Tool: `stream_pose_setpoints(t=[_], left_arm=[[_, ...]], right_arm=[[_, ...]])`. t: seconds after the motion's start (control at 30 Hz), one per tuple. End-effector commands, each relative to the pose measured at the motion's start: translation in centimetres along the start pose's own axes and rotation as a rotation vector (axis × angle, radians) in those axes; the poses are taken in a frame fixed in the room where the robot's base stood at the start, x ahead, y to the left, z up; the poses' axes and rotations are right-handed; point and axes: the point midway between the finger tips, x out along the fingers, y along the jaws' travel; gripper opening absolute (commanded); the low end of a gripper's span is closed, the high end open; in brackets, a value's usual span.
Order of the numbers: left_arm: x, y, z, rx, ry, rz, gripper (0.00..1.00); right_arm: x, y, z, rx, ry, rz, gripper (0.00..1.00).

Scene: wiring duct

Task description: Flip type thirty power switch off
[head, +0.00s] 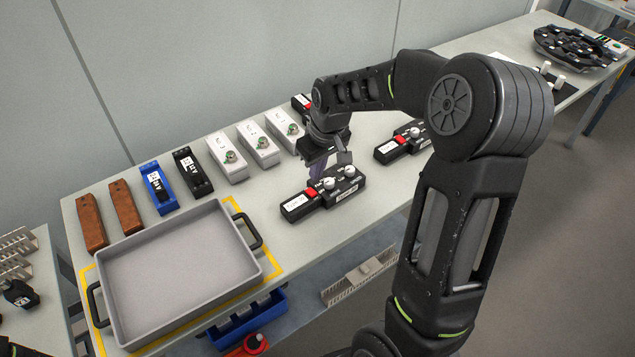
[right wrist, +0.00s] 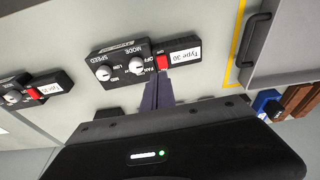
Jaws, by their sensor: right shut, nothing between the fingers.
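The type thirty unit (head: 346,186) is a black box with a white label, a red power switch (head: 311,192) and two white knobs. It lies on the table right of the grey tray. In the right wrist view its label reads "Type 30" (right wrist: 182,56), beside the red switch (right wrist: 163,62). My right gripper (head: 318,176) points down over the unit. Its fingers (right wrist: 157,78) are shut and empty, with the tips right by the red switch. I cannot tell whether they touch it, or which way the switch is set. My left gripper is not in view.
A second black unit with a red switch (head: 398,146) lies to the right. The grey tray (head: 190,330) fills the table's left front. Behind stand white boxes with green buttons (head: 226,157), blue (head: 158,187) and black blocks, and brown blocks (head: 91,222).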

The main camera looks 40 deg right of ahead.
Motion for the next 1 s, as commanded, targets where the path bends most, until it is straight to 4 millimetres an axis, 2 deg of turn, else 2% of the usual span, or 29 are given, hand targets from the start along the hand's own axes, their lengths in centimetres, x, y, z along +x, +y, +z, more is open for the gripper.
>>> stream_pose_setpoints(t=[0.1,0.3,0.77,0.87,1.0], left_arm=[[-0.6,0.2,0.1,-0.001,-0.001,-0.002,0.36],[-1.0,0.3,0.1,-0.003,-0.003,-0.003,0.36],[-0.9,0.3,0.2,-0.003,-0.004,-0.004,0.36],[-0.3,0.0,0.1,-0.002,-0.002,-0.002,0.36],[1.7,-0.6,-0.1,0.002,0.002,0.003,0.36]], right_arm=[[2.2,0.0,0.4,0.001,-0.006,-0.001,0.0],[4.5,0.0,1.3,0.001,-0.004,-0.001,0.0],[5.2,0.0,1.5,0.001,0.001,0.0,0.0],[5.6,0.0,1.7,0.001,0.016,-0.001,0.0],[6.5,0.1,2.2,0.003,0.076,-0.002,0.0]])
